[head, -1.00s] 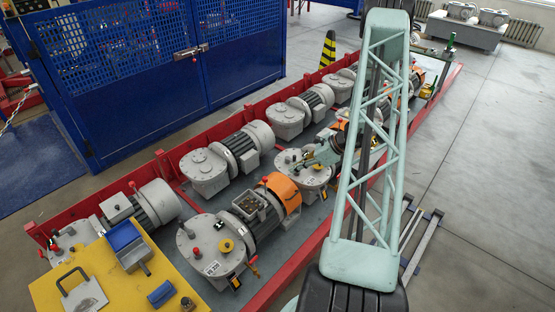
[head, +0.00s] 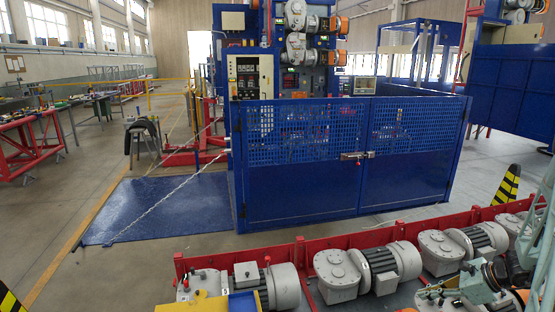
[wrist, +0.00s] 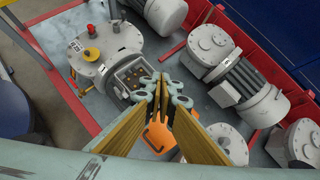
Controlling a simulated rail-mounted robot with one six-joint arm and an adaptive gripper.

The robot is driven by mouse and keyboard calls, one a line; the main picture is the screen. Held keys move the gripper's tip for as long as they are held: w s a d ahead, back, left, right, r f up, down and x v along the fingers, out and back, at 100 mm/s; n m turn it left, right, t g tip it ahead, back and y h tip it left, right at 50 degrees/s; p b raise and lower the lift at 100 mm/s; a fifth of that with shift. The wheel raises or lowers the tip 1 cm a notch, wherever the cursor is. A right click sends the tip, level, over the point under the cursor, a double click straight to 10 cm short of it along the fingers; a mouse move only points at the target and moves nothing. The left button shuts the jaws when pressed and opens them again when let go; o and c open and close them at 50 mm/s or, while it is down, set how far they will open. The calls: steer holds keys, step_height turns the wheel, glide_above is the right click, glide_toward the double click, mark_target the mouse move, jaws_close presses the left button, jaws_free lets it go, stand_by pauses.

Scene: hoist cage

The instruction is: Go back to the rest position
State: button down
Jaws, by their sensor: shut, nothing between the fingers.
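My gripper (wrist: 163,80) is shut and empty in the wrist view, its two fingers meeting at the tips. It appears above the row of grey motors, in front of a motor with an open terminal box (wrist: 132,76). An orange part (wrist: 158,136) shows below and behind the fingers. In the head view my arm is at the lower right edge, mostly cut off by the frame. The rest position is not marked in any view.
Grey motors (head: 370,268) stand in a red-railed tray (head: 290,249). Behind it is a blue cage with closed doors (head: 300,190). The left floor has free room.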

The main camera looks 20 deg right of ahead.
steer(key=w+a+r+n+g, duration=0.15)
steer(key=a+r+n, duration=0.25)
steer(key=a+r, duration=0.55)
steer(key=w+a+r+n+g, duration=0.1)
steer(key=w+a+r+n, duration=0.2)
steer(key=a+r, duration=0.6)
steer(key=s+a+r+n+g, duration=0.1)
steer(key=s+a+r+n, duration=0.1)
steer(key=a+r+n, duration=0.4)
steer(key=s+a+r+n+g, duration=0.1)
steer(key=s+a+r, duration=0.2)
steer(key=a+r, duration=0.65)
steer(key=s+a+r+n+h, duration=0.2)
steer(key=s+a+r+n, duration=0.6)
steer(key=s+a, duration=0.45)
steer(key=s+a+r+n+h, duration=0.1)
steer(key=s+a+r+n, duration=0.1)
steer(key=s, duration=0.6)
steer(key=s+a+r+n+t+h, duration=0.1)
steer(key=s+a+r+n, duration=0.2)
steer(key=s, duration=0.6)
steer(key=shift+r+n+h, duration=0.3)
steer(key=shift+n, duration=0.2)
